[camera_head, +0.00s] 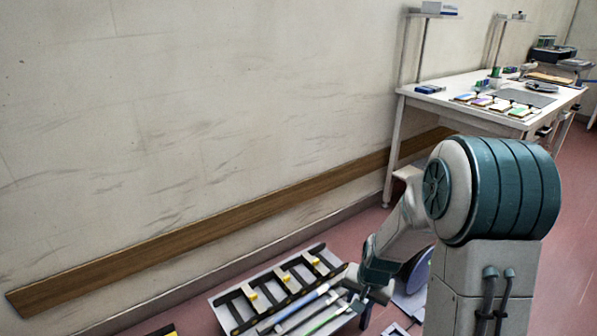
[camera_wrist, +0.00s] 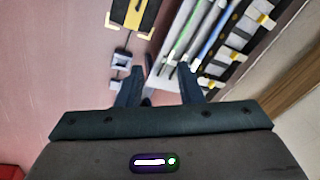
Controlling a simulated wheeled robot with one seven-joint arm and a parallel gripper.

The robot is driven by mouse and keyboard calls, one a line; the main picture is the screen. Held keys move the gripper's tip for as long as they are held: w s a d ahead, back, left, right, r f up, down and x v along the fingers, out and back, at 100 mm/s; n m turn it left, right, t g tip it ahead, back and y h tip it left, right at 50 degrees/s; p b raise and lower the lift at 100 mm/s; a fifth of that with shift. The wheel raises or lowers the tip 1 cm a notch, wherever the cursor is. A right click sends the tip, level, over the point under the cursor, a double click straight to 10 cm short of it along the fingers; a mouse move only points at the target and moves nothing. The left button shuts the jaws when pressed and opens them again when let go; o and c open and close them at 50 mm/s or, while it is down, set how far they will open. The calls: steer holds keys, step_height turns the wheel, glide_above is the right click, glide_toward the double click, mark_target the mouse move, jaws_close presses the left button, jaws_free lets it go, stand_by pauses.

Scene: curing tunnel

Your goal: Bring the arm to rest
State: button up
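My arm reaches down at the right of the head view, with its lower end beside a grey tray (camera_head: 222,310) low near the wall. My gripper (camera_wrist: 159,72) shows in the wrist view with its two dark fingers apart and nothing visible between them. It is above the red floor and the near edge of the tray. In the head view the fingertips are hard to make out against the tray. The tray holds a black rack with yellow clips (camera_head: 285,277) and several long rods (camera_head: 305,310).
A white workbench (camera_head: 440,98) with boards and small parts stands at the back right. A wooden rail (camera_head: 215,218) runs along the wall. A black and yellow item (camera_wrist: 132,13) lies on the floor beside the tray. Open floor (camera_wrist: 75,60) lies left in the wrist view.

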steer(key=s+r+n+p, duration=0.1)
steer(key=s+r+p, duration=0.4)
steer(key=r, duration=0.8)
steer(key=s+r+n+p, duration=0.2)
steer(key=s+r+p, duration=0.4)
steer(key=r, duration=0.7)
steer(key=s+r+n+p, duration=0.1)
steer(key=s+r+p, duration=0.5)
steer(key=r, duration=0.6)
steer(key=shift+s+a+r+n+t+h+p, duration=0.15)
steer(key=shift+a+r+n+t+h+p, duration=0.2)
steer(key=shift+p, duration=0.45)
steer(key=shift+d, duration=0.1)
